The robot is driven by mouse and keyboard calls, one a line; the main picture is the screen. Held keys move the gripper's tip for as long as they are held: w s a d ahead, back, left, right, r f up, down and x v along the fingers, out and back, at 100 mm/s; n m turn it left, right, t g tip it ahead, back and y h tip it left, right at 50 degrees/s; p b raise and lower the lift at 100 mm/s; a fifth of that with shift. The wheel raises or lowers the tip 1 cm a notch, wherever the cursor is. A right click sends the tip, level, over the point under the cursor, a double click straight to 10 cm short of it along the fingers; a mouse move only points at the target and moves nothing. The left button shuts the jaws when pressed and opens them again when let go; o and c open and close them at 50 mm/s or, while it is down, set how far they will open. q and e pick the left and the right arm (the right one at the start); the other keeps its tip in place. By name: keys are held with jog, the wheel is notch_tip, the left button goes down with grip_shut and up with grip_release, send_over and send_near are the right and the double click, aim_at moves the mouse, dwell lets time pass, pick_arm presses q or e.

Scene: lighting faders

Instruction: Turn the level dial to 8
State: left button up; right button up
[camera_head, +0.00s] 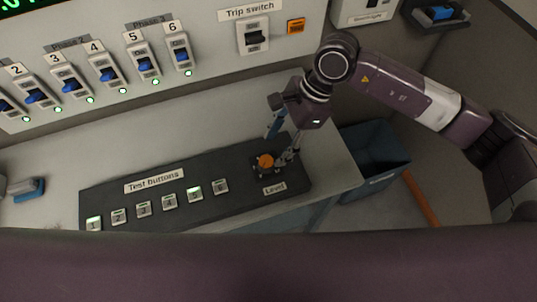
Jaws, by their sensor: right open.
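The level dial (265,161) is a small orange knob at the right end of the dark test panel (238,204), above a label reading "Level" (273,188). Its scale and pointer are too small to read. My right gripper (279,148) comes down from above, open, with its fingers close to the dial. One finger is beside the knob on its right; I cannot tell whether it touches. My left gripper is not in view.
Blue breaker switches and a trip switch (254,37) are on the wall behind. A blue bin (375,160) stands right of the counter. A grey-and-blue item (24,188) lies left.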

aim_at(267, 160)
jog(key=p+x, duration=0.1)
jog(key=x, duration=0.4)
jog(key=shift+a, duration=0.1)
jog(key=shift+s+a+f+p, duration=0.1)
jog(key=shift+a+f+p, duration=0.05)
jog(key=shift+f+p, duration=0.2)
jog(key=shift+c, duration=0.6)
jog(key=c, duration=1)
